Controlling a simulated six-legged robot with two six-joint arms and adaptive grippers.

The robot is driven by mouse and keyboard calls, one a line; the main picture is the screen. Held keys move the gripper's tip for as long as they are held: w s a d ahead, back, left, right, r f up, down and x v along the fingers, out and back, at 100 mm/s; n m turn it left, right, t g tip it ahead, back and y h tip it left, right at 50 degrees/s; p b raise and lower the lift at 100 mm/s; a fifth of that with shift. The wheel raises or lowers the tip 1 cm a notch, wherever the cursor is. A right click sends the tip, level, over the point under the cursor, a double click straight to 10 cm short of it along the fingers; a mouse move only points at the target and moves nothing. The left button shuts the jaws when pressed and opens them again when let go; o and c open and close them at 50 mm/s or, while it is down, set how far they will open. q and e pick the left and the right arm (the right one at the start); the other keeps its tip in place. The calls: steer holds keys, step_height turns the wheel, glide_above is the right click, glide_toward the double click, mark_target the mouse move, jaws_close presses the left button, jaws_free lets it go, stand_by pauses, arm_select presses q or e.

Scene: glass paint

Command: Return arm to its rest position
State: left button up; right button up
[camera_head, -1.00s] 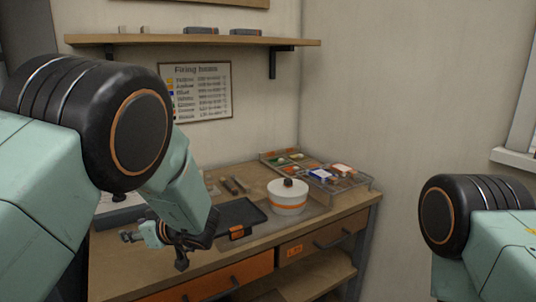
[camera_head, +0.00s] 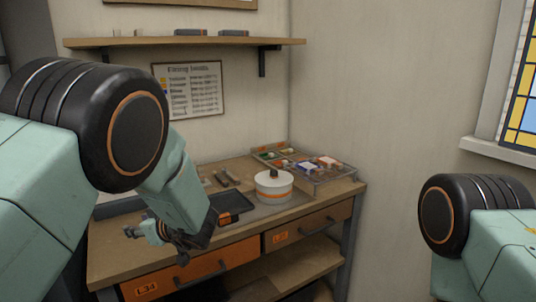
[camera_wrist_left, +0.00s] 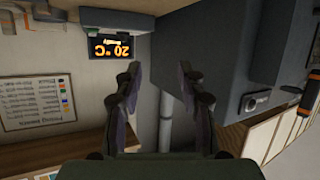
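My left arm comes in from the left in the head view, bent downward. Its gripper (camera_head: 158,246) is in front of the workbench (camera_head: 125,262), near its front edge and above the drawer level. In the left wrist view the two fingers of the left gripper (camera_wrist_left: 162,90) stand apart with nothing between them. My right arm shows only as a shoulder and upper link at the lower right of the head view. Its gripper is out of the picture.
A white lidded pot (camera_head: 273,189), a black tray (camera_head: 232,205) and a divided box (camera_head: 318,172) stand on the bench. A shelf (camera_head: 180,42) hangs above. The left wrist view shows a lit 20 °C display (camera_wrist_left: 110,48) beside a grey cabinet (camera_wrist_left: 225,60). A stained-glass window (camera_head: 522,110) is at right.

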arm_select(q)
steer(key=s+d+f+m+h+b, duration=0.1)
steer(key=s+f+m+h, duration=0.35)
steer(key=s+f, duration=0.5)
steer(key=s+d+f+m+h+b, duration=0.1)
steer(key=s+f+m+h+b, duration=0.3)
steer(key=f, duration=0.9)
steer(key=s+d+f+m+g+h, duration=0.1)
steer(key=s+f, duration=0.3)
steer(key=s, duration=0.6)
steer(key=s+d+f+m+g+h+b, duration=0.1)
steer(key=s+f+g, duration=0.3)
steer(key=s, duration=0.6)
steer(key=s+d+f+m+g+h+b, duration=0.1)
steer(key=s+f, duration=0.3)
steer(key=s, duration=0.6)
steer(key=shift+s+d+f+g, duration=0.15)
steer(key=shift+s+d+g, duration=0.1)
steer(key=shift+d+g, duration=0.55)
arm_select(e)
step_height(320, 180, down, 7)
steer(key=shift+w+a, duration=0.25)
steer(key=shift+a, duration=0.1)
arm_select(q)
steer(key=shift+m, duration=0.25)
arm_select(e)
steer(key=shift+r, duration=0.1)
